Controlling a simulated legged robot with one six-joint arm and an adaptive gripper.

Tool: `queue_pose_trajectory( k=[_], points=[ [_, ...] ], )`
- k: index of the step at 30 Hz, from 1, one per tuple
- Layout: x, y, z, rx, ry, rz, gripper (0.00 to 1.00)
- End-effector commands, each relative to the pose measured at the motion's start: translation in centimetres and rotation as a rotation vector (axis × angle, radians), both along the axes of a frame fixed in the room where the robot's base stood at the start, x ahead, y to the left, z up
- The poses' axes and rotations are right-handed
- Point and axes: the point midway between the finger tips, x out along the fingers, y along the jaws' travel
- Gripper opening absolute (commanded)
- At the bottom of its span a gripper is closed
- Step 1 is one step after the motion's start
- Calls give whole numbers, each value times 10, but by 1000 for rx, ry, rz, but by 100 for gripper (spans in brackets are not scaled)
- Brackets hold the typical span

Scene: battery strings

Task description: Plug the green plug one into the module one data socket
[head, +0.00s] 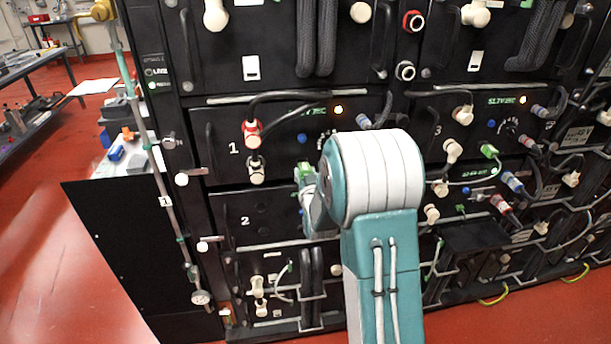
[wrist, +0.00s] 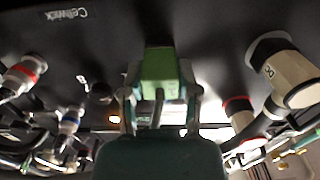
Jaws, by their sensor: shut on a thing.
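The green plug (head: 303,172) is at the lower right of the module marked 1 (head: 220,145), close to its black front. My gripper (head: 307,188) is shut on it, partly hidden behind my arm. In the wrist view, the green plug (wrist: 159,72) is held between the two fingers of my gripper (wrist: 160,100), its far end at or near the dark panel. The module one data socket is not visible; the plug and gripper cover that area. I cannot tell whether the plug touches or sits in a socket.
A red connector (head: 252,132) and a cream connector (head: 257,170) are on module one's left side. Another green plug (head: 488,151) is on the module marked 3. In the wrist view, a large cream connector (wrist: 283,72) stands right of my gripper and a red-ringed one (wrist: 24,72) left.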

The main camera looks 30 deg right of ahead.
Motion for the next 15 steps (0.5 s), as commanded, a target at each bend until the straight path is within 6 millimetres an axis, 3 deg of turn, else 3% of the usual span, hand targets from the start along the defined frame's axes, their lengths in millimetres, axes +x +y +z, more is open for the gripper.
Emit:
queue_pose_trajectory(
  k=[6,7,9,10,15],
  points=[
    [5,-1,0,0,-1,0,0],
    [5,-1,0,0,0,0,46],
    [5,-1,0,0,0,0,77],
    [5,-1,0,0,0,0,81],
    [4,-1,0,0,0,0,81]
  ],
)
